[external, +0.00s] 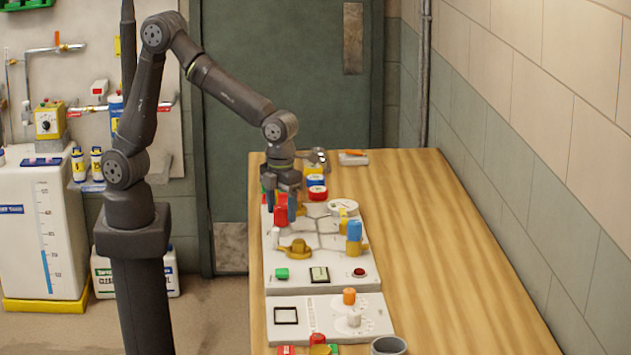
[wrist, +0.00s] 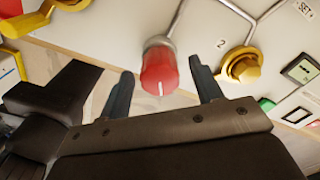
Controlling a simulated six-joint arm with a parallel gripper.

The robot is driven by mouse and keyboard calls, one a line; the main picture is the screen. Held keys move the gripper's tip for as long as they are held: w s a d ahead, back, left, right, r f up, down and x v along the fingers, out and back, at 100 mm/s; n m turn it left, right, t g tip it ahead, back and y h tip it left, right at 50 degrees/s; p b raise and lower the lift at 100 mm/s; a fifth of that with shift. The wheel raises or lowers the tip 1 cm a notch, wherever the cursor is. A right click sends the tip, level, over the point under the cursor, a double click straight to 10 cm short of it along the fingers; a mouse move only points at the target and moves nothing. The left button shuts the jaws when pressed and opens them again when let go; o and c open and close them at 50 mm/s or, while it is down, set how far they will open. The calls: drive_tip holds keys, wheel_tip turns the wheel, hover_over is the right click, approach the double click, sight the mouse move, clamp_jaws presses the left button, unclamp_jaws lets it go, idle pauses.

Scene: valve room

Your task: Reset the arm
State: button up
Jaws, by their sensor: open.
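My gripper (external: 284,205) hangs over the far left part of a white valve panel (external: 325,275) on the wooden table. In the wrist view my gripper (wrist: 163,90) has its two blue-grey fingers apart. A red knob (wrist: 160,72) with a white mark shows between and a little beyond the fingers. The fingers do not visibly grip it. In the external view the red knob (external: 281,216) is partly hidden by the fingers.
A yellow valve handle (external: 296,249) is nearer on the panel, and a blue valve (external: 354,232) is to the right. A second panel (external: 325,318) carries an orange knob (external: 349,296). A grey cup (external: 388,346) stands in front. The table's right side is clear.

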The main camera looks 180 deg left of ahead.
drive_tip(key=shift+f, duration=0.7)
drive_tip(key=shift+r, duration=0.1)
